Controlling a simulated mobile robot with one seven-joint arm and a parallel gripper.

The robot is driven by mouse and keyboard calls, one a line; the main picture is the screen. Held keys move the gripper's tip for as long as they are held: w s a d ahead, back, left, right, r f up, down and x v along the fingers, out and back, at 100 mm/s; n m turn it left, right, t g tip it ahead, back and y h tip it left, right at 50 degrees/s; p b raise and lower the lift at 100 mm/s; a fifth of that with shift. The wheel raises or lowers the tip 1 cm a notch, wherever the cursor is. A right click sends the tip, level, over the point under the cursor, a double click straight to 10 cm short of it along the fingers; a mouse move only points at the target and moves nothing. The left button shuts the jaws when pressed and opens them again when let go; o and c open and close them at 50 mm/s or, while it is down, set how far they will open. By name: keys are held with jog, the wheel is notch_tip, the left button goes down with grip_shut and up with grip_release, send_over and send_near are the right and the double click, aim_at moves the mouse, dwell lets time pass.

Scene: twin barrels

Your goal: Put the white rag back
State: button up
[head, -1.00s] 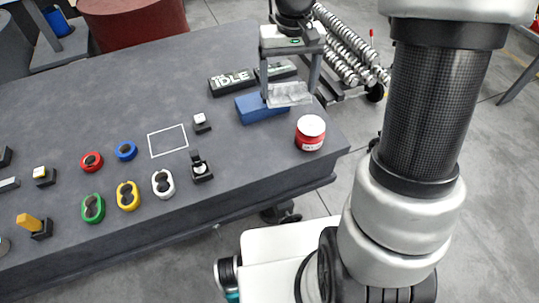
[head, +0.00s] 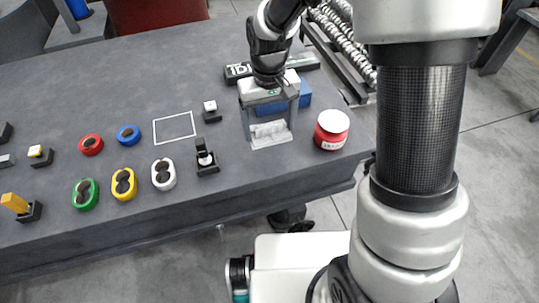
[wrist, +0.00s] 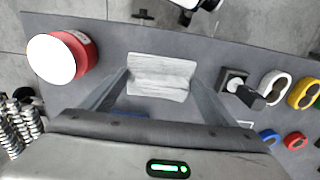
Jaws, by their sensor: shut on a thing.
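The white rag (head: 268,130) is a folded, wrinkled pale cloth. My gripper (head: 269,140) is shut on it, with one finger at each side. In the wrist view the rag (wrist: 162,77) spans the gap between the two fingertips, over the grey tabletop. It hangs low near the table, between the red jar and the black stand; I cannot tell whether it touches the surface. A blue box (head: 304,93) stands behind my gripper, partly hidden by it.
A red jar with a white lid (head: 332,130) stands right of the rag, near the table's edge. A black stand (head: 207,163) is on its left. A white outlined square (head: 174,128) is empty. Coloured rings, including a white one (head: 163,174), lie farther left.

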aim_at(270, 124)
notch_tip(270, 124, down, 8)
jog(key=shift+d+f+b, duration=0.1)
jog(key=shift+b, duration=0.7)
jog(key=shift+f, duration=0.1)
jog(key=o, duration=0.9)
notch_tip(270, 124, up, 12)
jog(key=p, duration=0.2)
jog(key=shift+r+p, duration=0.2)
jog(key=shift+p, duration=0.15)
jog(key=shift+s+d+r+m+t, duration=0.55)
jog(key=shift+s+d+r+t, duration=0.4)
jog(key=shift+s+d+r, duration=1.55)
jog(key=shift+s+d+r+m+t, duration=0.7)
jog(key=shift+s+d+r, duration=0.95)
jog(key=shift+s+r, duration=1.55)
jog(key=shift+s+d+r+m+t, duration=0.35)
jog(key=shift+s+d+r+t, duration=0.8)
jog(key=shift+s+d+r, duration=1.35)
